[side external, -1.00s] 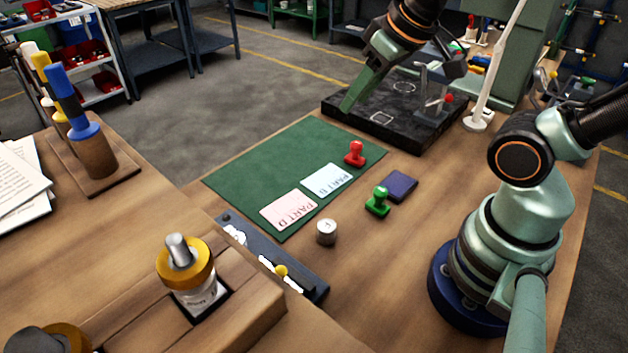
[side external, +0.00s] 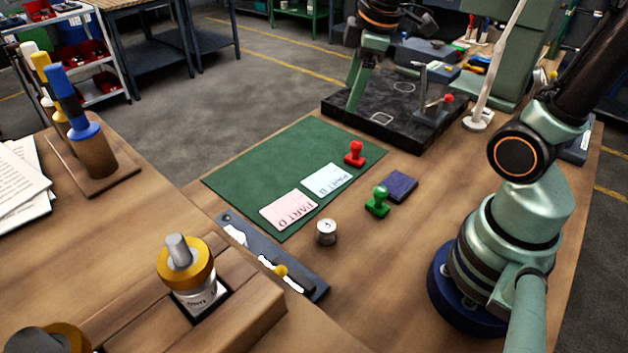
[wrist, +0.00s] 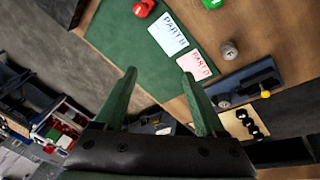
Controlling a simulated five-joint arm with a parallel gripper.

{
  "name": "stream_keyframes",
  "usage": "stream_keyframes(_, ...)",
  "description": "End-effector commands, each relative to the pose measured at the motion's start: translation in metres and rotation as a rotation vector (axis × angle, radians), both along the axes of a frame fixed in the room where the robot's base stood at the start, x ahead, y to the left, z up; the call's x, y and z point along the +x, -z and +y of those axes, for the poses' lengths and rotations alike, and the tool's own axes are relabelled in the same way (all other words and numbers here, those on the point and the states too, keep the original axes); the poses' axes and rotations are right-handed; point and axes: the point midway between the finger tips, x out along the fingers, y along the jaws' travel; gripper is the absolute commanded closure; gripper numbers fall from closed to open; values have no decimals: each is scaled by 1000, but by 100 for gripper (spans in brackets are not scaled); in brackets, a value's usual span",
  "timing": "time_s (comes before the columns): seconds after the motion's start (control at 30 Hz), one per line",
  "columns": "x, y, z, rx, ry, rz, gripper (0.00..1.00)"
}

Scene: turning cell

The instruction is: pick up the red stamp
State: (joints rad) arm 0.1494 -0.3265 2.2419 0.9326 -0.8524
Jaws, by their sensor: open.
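The red stamp (side external: 354,154) stands upright on the green mat (side external: 265,160), near its right corner. It also shows at the top edge of the wrist view (wrist: 144,8), partly cut off. My gripper (side external: 356,97) is open and empty, beyond the stamp and near the black slab in the side view. In the wrist view its two green fingers (wrist: 159,74) are spread apart, with the stamp beyond the fingertips and nothing between them.
A card marked PART B (side external: 327,180) and a pink PART D card (side external: 288,209) lie on the mat. A green stamp (side external: 377,201), dark blue pad (side external: 400,186) and metal weight (side external: 326,232) stand nearby. The black slab (side external: 385,130) carries a small stand.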

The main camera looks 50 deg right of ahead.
Motion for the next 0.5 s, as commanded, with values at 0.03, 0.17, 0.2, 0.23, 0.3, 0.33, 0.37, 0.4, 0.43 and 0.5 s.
stream_keyframes(0.03, 6, 7, -9, -24, -80, 38, 28)
stream_keyframes(0.17, 20, 23, -30, -77, -317, 116, 28)
stream_keyframes(0.2, 24, 28, -37, -88, -390, 139, 28)
stream_keyframes(0.23, 27, 33, -42, -96, -446, 156, 28)
stream_keyframes(0.3, 32, 45, -54, -109, -576, 192, 28)
stream_keyframes(0.33, 35, 49, -60, -113, -630, 206, 28)
stream_keyframes(0.37, 36, 55, -65, -115, -682, 219, 28)
stream_keyframes(0.4, 39, 61, -70, -117, -748, 235, 28)
stream_keyframes(0.43, 40, 65, -75, -117, -795, 244, 28)
stream_keyframes(0.5, 42, 75, -83, -117, -890, 262, 28)
